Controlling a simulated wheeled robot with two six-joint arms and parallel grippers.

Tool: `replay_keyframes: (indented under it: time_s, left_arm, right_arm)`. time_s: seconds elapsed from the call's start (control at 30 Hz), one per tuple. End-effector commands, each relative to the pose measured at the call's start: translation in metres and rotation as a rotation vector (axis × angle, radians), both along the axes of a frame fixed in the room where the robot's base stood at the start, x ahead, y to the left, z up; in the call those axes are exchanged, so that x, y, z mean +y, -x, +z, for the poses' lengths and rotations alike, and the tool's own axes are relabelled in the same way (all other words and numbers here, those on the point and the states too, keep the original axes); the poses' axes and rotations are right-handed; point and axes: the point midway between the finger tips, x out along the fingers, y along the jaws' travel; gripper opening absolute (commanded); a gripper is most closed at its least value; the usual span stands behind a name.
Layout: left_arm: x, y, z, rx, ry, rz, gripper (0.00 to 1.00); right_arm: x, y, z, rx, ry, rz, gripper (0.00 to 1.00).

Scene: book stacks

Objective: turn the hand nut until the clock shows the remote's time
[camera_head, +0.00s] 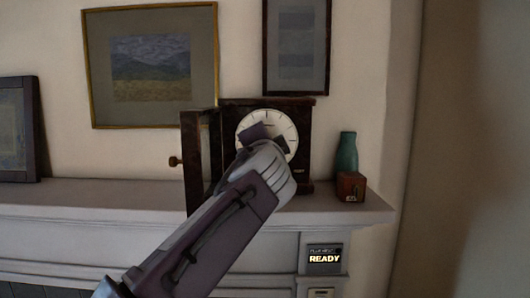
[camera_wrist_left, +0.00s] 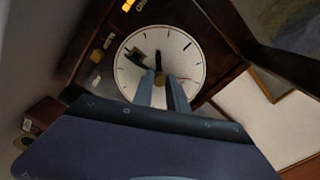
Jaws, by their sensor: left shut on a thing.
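The clock (camera_head: 232,107) is a dark wooden case on the mantel with a round white dial (camera_head: 245,122); its door (camera_head: 187,150) stands open to the left. My left gripper (camera_head: 268,138) reaches the dial centre and hides much of it. In the left wrist view, its two fingers (camera_wrist_left: 160,84) are closed on the small brass hand nut (camera_wrist_left: 159,80). A short black hand (camera_wrist_left: 158,62) and a thin reddish hand (camera_wrist_left: 186,78) show on the dial. The exact time cannot be read. I cannot identify a remote. My right gripper is not in view.
A panel reading READY (camera_head: 324,258) is below. Framed pictures hang behind (camera_head: 150,68) (camera_head: 297,45); another frame (camera_head: 18,130) leans at left.

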Motion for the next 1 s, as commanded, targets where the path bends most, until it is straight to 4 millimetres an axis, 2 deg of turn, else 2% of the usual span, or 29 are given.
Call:
replay_keyframes:
  time_s: [0.43,1.0]
  left_arm:
    - [0.000,0.001,0.003,-0.005,0.267,-0.003,0.00]
    - [0.000,0.001,0.005,-0.006,0.329,-0.004,0.00]
  right_arm:
    - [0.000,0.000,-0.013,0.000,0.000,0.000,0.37]
    - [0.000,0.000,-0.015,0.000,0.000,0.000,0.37]
